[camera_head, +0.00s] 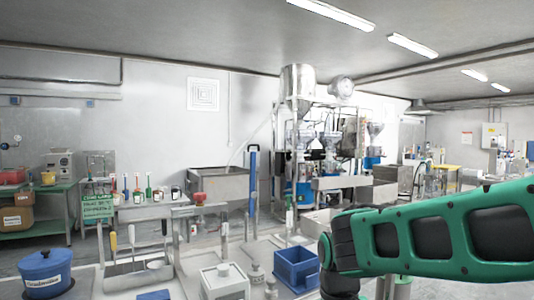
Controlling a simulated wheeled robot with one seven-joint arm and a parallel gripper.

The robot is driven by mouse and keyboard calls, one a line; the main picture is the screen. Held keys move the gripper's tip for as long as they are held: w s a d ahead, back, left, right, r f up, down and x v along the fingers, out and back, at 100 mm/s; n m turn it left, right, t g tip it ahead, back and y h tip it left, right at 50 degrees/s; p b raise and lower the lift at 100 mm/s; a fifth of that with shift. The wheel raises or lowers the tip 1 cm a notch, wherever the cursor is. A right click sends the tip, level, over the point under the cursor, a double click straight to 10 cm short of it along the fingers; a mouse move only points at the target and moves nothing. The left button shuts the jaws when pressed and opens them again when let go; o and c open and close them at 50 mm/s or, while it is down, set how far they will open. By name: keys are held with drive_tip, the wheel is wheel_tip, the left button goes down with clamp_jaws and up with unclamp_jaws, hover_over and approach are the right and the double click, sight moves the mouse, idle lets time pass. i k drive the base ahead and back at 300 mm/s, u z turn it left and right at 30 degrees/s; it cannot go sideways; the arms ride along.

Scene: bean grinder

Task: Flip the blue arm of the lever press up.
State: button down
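A tall blue bar (253,185) stands upright behind the worktable, left of the picture's middle. It looks like a lever arm, but I cannot tell for sure that it belongs to the lever press. Its lower end is hard to make out among the grey posts. My green and black arm reaches in from the right edge and bends down at a dark joint near the bottom. My gripper is not in view, so its state and its distance from the blue bar do not show.
The worktable (268,246) holds a blue open bin (296,267), a white box (225,283), small weights and a rack of hand tools (138,265). A blue lidded pot (46,274) stands at lower left. A steel sink (222,186) and a hopper machine (298,82) stand behind.

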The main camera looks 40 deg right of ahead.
sight(251, 158)
drive_tip(key=u, duration=0.15)
drive_tip(key=k, duration=0.15)
drive_tip(key=z, duration=0.85)
drive_tip(key=i, duration=1.3)
drive_tip(key=u, duration=0.4)
